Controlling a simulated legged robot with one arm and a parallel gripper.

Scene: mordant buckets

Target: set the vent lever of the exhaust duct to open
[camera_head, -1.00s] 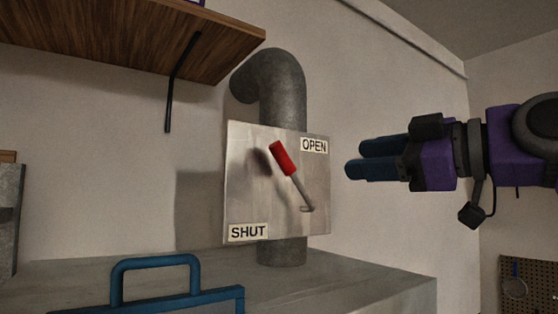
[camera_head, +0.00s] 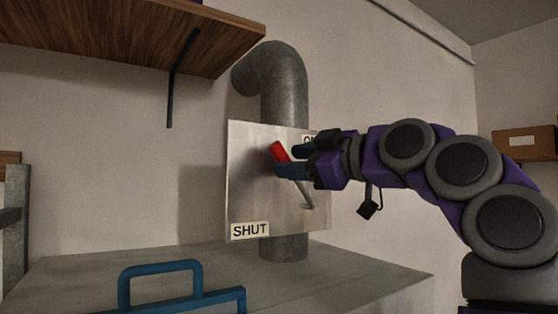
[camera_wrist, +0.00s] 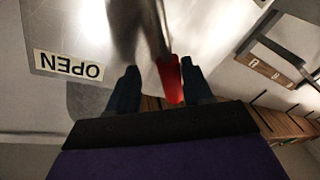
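The vent lever is a grey rod with a red handle (camera_head: 278,152), mounted on a metal plate (camera_head: 245,180) on the exhaust duct (camera_head: 285,90). It slants from its pivot at the plate's lower right up to the left. The SHUT label (camera_head: 249,230) is at the plate's lower left; the OPEN label at the upper right is mostly hidden by my gripper, but shows in the wrist view (camera_wrist: 68,65). My gripper (camera_head: 286,161) is at the lever. In the wrist view the red handle (camera_wrist: 170,82) lies between the spread fingers, nearer the right one, with a gap at the left.
A wooden shelf (camera_head: 130,30) with a black bracket (camera_head: 176,80) is at the upper left. A grey surface (camera_head: 340,280) lies below the plate, with a blue handle (camera_head: 160,268) in front. A cardboard box (camera_head: 525,142) is at the far right.

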